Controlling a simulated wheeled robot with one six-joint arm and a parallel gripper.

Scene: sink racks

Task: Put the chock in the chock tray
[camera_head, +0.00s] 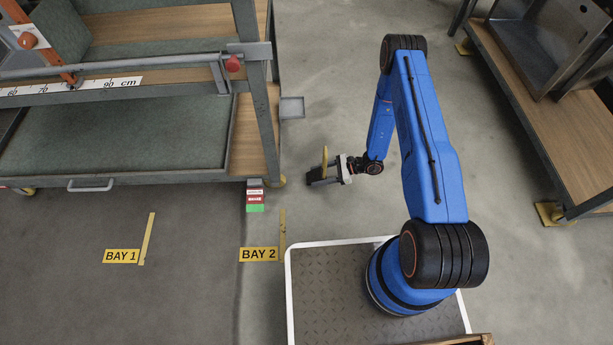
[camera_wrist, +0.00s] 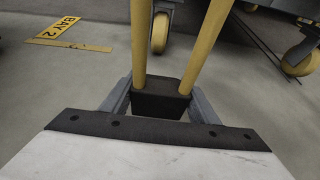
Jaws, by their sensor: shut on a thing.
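The chock (camera_head: 317,176) is a small black block with a tall yellow handle (camera_head: 325,155). My gripper (camera_head: 331,173) is shut on it, beside the right end of the left rack. In the wrist view the black chock (camera_wrist: 160,101) sits between the two grey fingers of my gripper (camera_wrist: 160,108), and two yellow bars rise from it. Its underside is hidden, so I cannot tell its exact height above the floor. A small grey tray (camera_head: 292,107), which looks like the chock tray, sticks out from the rack's right side, above and left of my gripper in the picture.
The left rack (camera_head: 258,100) has a red knob (camera_head: 233,63) on its bar and a yellow caster (camera_head: 277,181) below. A red, white and green marker (camera_head: 255,197) stands at its corner. Another rack (camera_head: 530,110) is at right. The floor between the racks is clear.

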